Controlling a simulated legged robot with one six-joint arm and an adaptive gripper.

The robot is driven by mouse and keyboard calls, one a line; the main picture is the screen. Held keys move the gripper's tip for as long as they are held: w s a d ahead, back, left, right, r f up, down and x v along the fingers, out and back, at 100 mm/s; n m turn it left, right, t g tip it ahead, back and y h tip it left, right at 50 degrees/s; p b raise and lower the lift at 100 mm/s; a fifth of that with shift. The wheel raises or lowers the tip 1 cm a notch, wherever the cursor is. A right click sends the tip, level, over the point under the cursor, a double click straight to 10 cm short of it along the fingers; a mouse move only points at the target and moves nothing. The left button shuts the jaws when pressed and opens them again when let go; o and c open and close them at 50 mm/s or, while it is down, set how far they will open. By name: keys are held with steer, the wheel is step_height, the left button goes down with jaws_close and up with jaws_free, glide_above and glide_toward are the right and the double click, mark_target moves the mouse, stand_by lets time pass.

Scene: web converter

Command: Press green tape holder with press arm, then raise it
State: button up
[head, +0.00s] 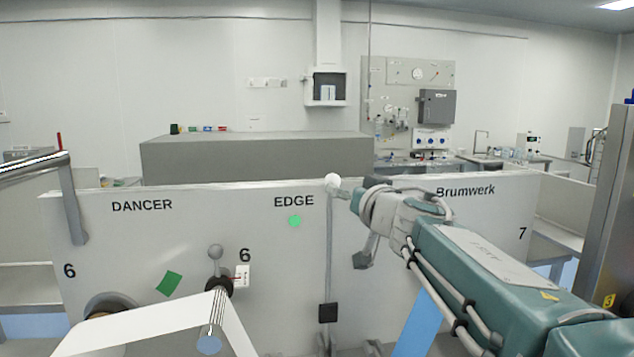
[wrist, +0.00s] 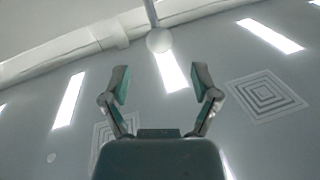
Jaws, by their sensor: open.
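A white ball knob (head: 332,181) sits at the top of a thin upright rod on the panel, with a black block (head: 327,312) lower on the rod. The ball (wrist: 159,40) also shows in the wrist view, beyond and between my fingertips. My gripper (head: 343,193) is close to the ball at the panel's top edge; in the wrist view its two fingers (wrist: 162,85) are spread with nothing between them. A green square (head: 168,283) and a green round mark (head: 295,221) are on the panel. I cannot tell which part is the tape holder.
The white panel (head: 110,240) stands across the front. A grey ball-topped lever (head: 215,252) and a white web (head: 190,325) are at lower left. A metal bar (head: 35,165) juts in at left. A grey box (head: 255,160) stands behind; a steel column (head: 607,220) is at right.

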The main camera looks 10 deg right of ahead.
mark_target(336, 183)
steer(key=x, duration=0.7)
steer(key=shift+w, duration=0.1)
jaws_close()
